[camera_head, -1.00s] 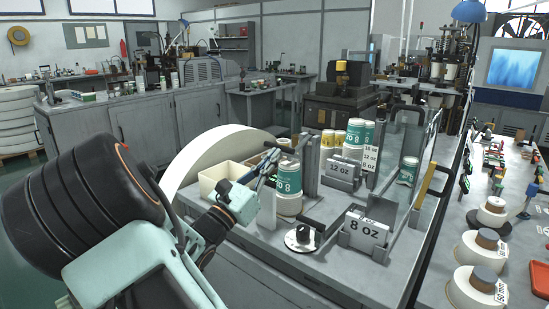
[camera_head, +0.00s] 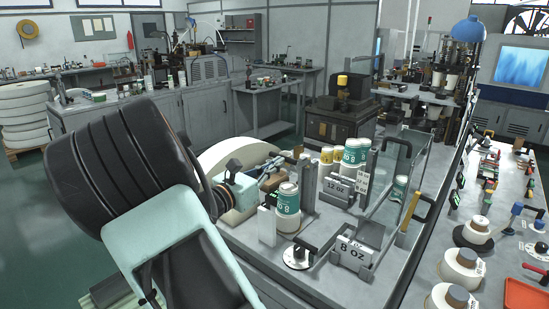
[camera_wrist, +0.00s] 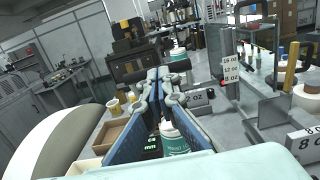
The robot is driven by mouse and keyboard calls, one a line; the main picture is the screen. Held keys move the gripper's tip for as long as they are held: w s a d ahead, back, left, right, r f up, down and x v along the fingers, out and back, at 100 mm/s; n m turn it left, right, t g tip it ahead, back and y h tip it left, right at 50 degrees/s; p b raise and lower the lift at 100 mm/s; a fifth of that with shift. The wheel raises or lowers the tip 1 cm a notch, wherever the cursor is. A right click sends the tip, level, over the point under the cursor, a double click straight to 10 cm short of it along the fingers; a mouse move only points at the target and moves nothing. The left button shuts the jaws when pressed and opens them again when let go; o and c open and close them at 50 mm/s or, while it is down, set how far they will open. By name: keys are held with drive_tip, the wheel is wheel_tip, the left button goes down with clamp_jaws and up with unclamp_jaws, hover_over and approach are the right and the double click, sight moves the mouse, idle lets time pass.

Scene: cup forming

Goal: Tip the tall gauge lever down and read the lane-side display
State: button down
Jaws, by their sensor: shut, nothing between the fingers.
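The tall gauge is a grey upright column (camera_head: 309,182) with a black lever bar (camera_head: 282,154) sticking out to the left near its top. My gripper (camera_head: 276,165) is shut and empty, its tips close to this bar. In the wrist view my fingertips (camera_wrist: 160,74) overlap the black bar (camera_wrist: 181,66); I cannot tell whether they touch. A small dark display with green characters (camera_wrist: 152,150) shows below and partly behind my fingers. Its "mm" is readable, the figure is not. A teal and white cup stack (camera_head: 288,208) stands beside the column.
A white dial with a black pointer (camera_head: 297,256) is in front of the cups. The 12 OZ block (camera_head: 340,188) and 8 OZ block (camera_head: 354,251) stand to the right, near a clear guard with a yellow handle (camera_head: 415,205). An open tan bin (camera_wrist: 117,132) lies left of my fingers.

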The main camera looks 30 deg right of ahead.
drive_tip(key=shift+y, duration=0.4)
drive_tip(key=shift+w+d+r+p, duration=0.15)
drive_tip(key=shift+d+r+p, duration=0.35)
drive_tip(key=shift+r+p, duration=0.3)
drive_tip(key=shift+w+d+r+p, duration=0.2)
drive_tip(key=shift+d+r+p, duration=0.25)
drive_tip(key=shift+r+p, duration=0.35)
drive_tip(key=shift+w+d+r+p, duration=0.15)
drive_tip(key=shift+d+r+p, duration=0.45)
drive_tip(key=shift+r, duration=0.3)
drive_tip(key=shift+a, duration=0.1)
